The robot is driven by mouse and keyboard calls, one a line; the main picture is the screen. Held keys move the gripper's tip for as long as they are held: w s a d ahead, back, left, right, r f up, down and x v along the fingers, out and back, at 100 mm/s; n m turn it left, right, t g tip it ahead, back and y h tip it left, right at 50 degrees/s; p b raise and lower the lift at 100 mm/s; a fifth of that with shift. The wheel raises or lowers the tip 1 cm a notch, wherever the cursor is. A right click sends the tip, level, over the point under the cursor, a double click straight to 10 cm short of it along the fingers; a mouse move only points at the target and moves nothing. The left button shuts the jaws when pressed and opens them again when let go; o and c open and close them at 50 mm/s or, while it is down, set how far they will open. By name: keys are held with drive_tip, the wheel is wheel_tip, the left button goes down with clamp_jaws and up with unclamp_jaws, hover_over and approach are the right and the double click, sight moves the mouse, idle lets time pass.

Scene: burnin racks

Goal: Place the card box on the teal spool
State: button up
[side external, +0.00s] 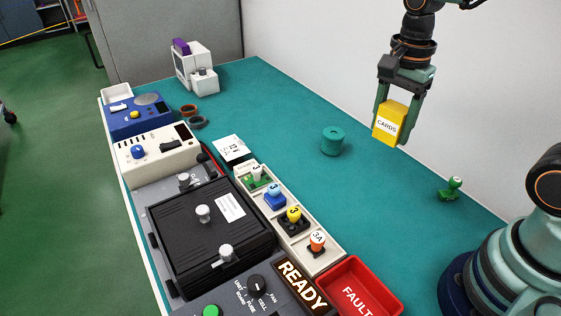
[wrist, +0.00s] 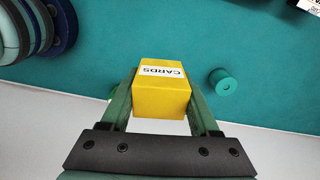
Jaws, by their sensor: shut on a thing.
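The card box (side external: 390,123) is yellow with a white "CARDS" label. My gripper (side external: 391,117) is shut on it and holds it up in the air above the teal table, to the right of the spool in the side view. In the wrist view the card box (wrist: 161,90) sits between the two green fingers of my gripper (wrist: 161,100). The teal spool (side external: 332,141) stands upright on the table with nothing on its top. It also shows in the wrist view (wrist: 223,82), to the right of the box and apart from it.
A green stamp-like piece (side external: 451,189) stands on the table near my base. A red FAULT tray (side external: 360,290), a row of numbered pieces in a pale rack (side external: 320,263) and a black lidded fixture (side external: 212,232) line the left side. The table around the spool is clear.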

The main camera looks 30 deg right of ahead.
drive_tip(key=shift+w+r, duration=0.15)
drive_tip(key=shift+r, duration=0.25)
drive_tip(key=w+d+r, duration=0.2)
drive_tip(key=w+r, duration=0.3)
drive_tip(key=w, duration=0.5)
drive_tip(key=r+m, duration=0.1)
drive_tip(key=m, duration=0.1)
hover_over(334, 132)
wheel_tip(334, 132, down, 20)
drive_tip(key=shift+a+r, duration=0.1)
drive_tip(key=shift+r, duration=0.05)
drive_tip(key=o, duration=1.4)
